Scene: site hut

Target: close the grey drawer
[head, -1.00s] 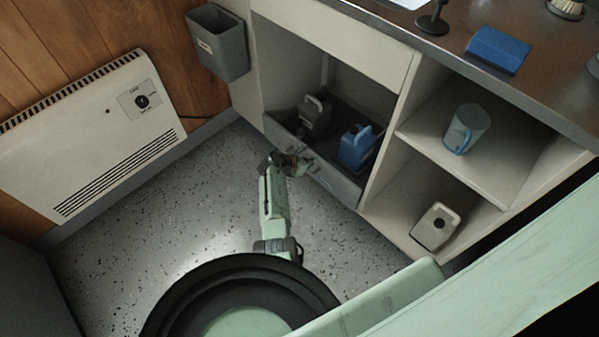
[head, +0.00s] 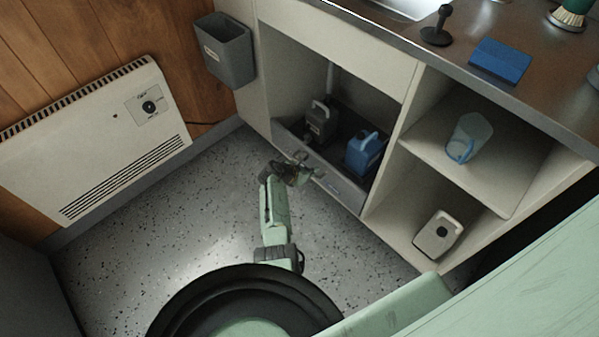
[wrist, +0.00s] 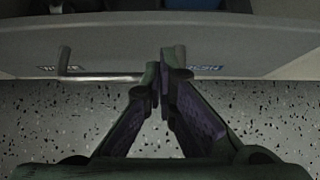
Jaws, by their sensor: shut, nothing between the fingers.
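The grey drawer (head: 341,188) is at the bottom of the cabinet's left bay. Its front looks about level with the cabinet's front edge; any small gap is hard to tell. A dark grey jug (head: 320,122) and a blue jug (head: 364,156) stand inside it. In the wrist view the drawer front (wrist: 235,38) spans the top, with a metal bar handle (wrist: 95,78) on its left part. My gripper (head: 306,171) is shut and empty at the drawer front.
Speckled floor (head: 180,215) is free in front of the cabinet. A heater (head: 95,140) and a grey wall bin (head: 228,55) are at the left. Open shelves at the right hold a clear blue jug (head: 468,138) and a white container (head: 437,234). A blue block (head: 500,61) lies on the counter.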

